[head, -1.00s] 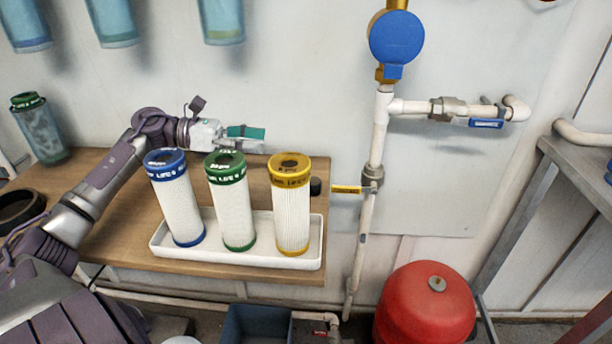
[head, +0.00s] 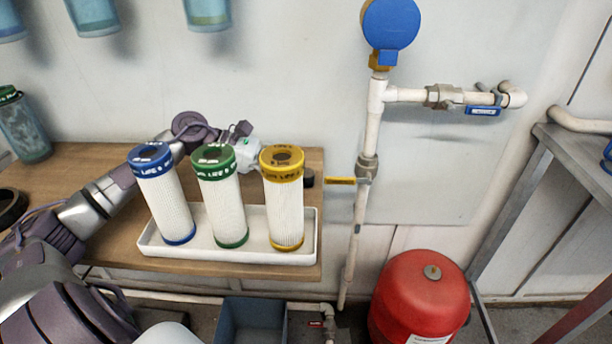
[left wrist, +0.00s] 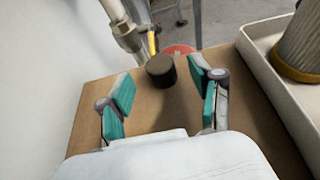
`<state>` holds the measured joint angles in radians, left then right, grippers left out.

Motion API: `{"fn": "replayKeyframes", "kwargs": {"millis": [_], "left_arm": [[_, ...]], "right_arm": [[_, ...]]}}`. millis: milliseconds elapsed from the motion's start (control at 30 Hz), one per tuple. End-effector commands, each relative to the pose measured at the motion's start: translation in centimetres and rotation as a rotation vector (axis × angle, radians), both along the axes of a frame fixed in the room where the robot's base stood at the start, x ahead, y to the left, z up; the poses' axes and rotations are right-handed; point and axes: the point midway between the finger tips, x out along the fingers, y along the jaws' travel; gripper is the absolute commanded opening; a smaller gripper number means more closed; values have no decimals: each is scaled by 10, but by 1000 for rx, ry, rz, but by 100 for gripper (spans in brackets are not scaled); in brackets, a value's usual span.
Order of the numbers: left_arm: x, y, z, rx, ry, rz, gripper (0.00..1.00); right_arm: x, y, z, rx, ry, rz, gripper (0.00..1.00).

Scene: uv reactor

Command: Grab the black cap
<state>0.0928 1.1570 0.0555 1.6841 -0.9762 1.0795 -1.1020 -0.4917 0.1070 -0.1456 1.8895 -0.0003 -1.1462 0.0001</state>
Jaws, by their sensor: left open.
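The black cap (left wrist: 161,70) stands on the wooden table near its far corner in the left wrist view. In the head view the cap (head: 308,178) shows partly, just right of the yellow-topped filter. My left gripper (left wrist: 160,95) is open, with its teal-padded fingers on either side of the space just short of the cap. The cap is ahead of the fingertips and nothing is held. In the head view the left gripper (head: 250,158) is behind the filters, its fingers mostly hidden by the yellow-topped one. My right gripper is not in view.
A white tray (head: 190,252) holds three filters with blue (head: 165,205), green (head: 226,205) and yellow (head: 287,210) ends. A white pipe (head: 367,140) with a yellow-handled valve runs right of the table (head: 110,235). A red tank (head: 420,300) stands on the floor.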

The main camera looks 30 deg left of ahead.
Motion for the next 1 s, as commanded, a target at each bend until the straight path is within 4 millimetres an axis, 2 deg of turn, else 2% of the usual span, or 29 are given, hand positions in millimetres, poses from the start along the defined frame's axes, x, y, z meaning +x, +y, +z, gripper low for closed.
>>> {"fn": "replayKeyframes", "kwargs": {"millis": [200,533,800,1000], "left_arm": [[16,-27,-9,-4,-2,-1,65],[20,-32,-13,-2,0,0,65],[20,-32,-13,-1,0,0,20],[20,-31,-13,-1,0,0,18]], "right_arm": [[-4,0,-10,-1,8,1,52],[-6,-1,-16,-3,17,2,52],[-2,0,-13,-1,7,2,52],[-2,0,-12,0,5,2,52]]}}
